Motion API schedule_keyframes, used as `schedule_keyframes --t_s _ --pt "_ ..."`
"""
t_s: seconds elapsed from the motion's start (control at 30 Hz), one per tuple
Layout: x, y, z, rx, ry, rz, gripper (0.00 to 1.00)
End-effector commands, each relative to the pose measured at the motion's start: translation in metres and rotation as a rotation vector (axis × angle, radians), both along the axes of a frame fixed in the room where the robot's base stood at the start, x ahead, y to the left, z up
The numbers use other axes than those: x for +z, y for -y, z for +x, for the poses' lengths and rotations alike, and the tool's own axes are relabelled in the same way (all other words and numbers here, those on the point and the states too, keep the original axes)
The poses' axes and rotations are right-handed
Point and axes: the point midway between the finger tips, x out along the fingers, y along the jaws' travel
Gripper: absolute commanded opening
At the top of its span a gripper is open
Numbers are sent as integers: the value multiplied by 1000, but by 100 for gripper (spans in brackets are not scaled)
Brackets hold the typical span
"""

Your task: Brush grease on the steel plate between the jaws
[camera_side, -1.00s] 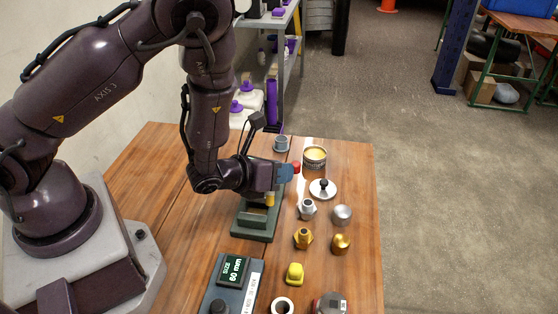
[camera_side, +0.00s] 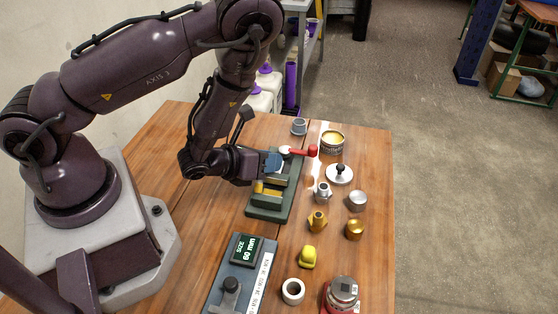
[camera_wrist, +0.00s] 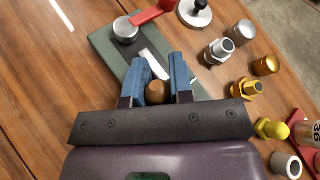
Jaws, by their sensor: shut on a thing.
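The dark green vise (camera_side: 265,213) stands on the wooden table, with a red-ended lever (camera_side: 312,150) at its far end. The wrist view shows the vise (camera_wrist: 108,42) beyond my fingers. A pale strip (camera_wrist: 152,66) there looks like the steel plate, partly hidden by my fingers. My gripper (camera_side: 272,163) is over the vise, its blue fingers shut on a brown round-ended thing (camera_wrist: 157,93), likely the brush handle. A yellow-tan part (camera_side: 268,190) shows below the gripper at the vise; whether it touches the plate I cannot tell. The open grease tin (camera_side: 332,142) stands behind right.
Right of the vise stand a knobbed lid (camera_side: 339,173), steel and brass fittings (camera_side: 317,221), caps (camera_side: 357,201) and a yellow piece (camera_side: 308,257). A size display box (camera_side: 243,262) is in front. Clear table lies left of the vise.

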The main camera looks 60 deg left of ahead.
Motion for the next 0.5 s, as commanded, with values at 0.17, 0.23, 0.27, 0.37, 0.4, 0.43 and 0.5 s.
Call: schedule_keyframes --t_s 0.17,0.23,0.27,0.37,0.4,0.43,0.5 --pt "2 7 7 -3 4 -2 0" --pt "0 10 11 -3 2 -1 0" --pt "2 12 12 -3 3 0 0" --pt "1 17 17 -3 2 -1 0" --pt "1 19 19 -4 2 -1 0" --pt "1 21 20 -3 2 -1 0" --pt "1 24 24 -2 2 -1 0"
